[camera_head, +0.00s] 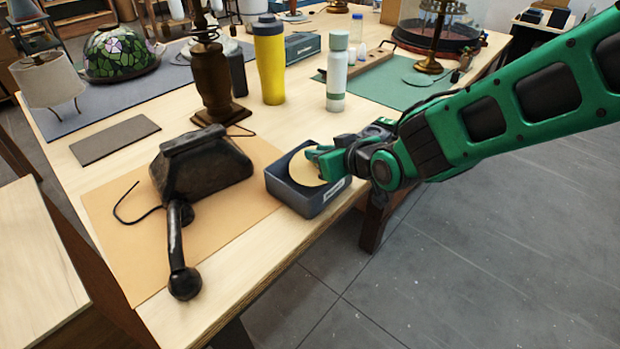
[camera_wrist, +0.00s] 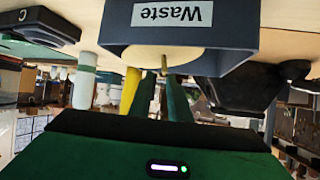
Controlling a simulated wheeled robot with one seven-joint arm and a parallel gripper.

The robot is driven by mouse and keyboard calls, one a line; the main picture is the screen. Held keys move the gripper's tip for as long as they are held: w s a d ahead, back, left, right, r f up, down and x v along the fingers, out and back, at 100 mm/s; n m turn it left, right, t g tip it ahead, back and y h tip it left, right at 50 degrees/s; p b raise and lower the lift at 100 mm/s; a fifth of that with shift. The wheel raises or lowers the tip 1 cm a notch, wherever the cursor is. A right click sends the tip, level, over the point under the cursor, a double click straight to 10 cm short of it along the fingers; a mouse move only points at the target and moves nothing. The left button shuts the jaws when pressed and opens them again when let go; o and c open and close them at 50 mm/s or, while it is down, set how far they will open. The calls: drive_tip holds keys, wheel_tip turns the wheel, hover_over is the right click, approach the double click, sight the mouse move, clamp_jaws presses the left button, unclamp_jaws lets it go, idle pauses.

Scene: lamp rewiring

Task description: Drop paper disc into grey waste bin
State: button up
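The grey waste bin (camera_head: 318,204) is a small open box near the right edge of the wooden workbench. In the wrist view, which is upside down, its front wall (camera_wrist: 118,32) carries a white "Waste" label. The paper disc (camera_head: 304,170) is thin, round and tan, and stands tilted at the bin's opening. I cannot tell how far it reaches below the rim. My green gripper (camera_head: 322,157) is at the bin's right rim with its fingers shut on the disc. In the wrist view, the disc's edge (camera_wrist: 164,63) shows between the fingertips (camera_wrist: 161,79).
A brown lamp base (camera_head: 215,90), a yellow bottle (camera_head: 270,60) and a pale green bottle (camera_head: 337,75) stand behind. Open floor (camera_head: 480,260) lies to the right.

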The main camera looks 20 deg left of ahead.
drive_tip(key=shift+o, duration=0.3)
drive_tip(key=v, duration=1)
drive_tip(key=shift+s+d, duration=0.2)
drive_tip(key=shift+d, duration=0.05)
drive_tip(key=shift+r, duration=0.1)
drive_tip(key=w+d+f+m+h, duration=0.1)
drive_tip(key=d+m+h, duration=0.15)
drive_tip(key=d, duration=0.85)
drive_tip(key=w+d+f+m+g+h, duration=0.1)
drive_tip(key=d+m+h, duration=0.15)
drive_tip(key=d, duration=0.75)
drive_tip(key=w+d+f+m+h, duration=0.1)
drive_tip(key=d+f+m+h, duration=0.15)
drive_tip(key=d, duration=0.85)
drive_tip(key=s+d+m+g+h, duration=0.35)
drive_tip(key=s+d, duration=0.55)
drive_tip(key=d, duration=0.4)
drive_tip(key=s+d+m+g+y, duration=0.1)
drive_tip(key=s+d+m, duration=0.1)
drive_tip(key=s, duration=0.5)
drive_tip(key=s+d+m+g, duration=0.2)
drive_tip(key=s+d+m, duration=0.1)
drive_tip(key=s, duration=0.4)
drive_tip(key=shift+s+d+r+y, duration=0.25)
drive_tip(key=shift+d+r+y, duration=0.15)
drive_tip(key=shift+d+r, duration=0.05)
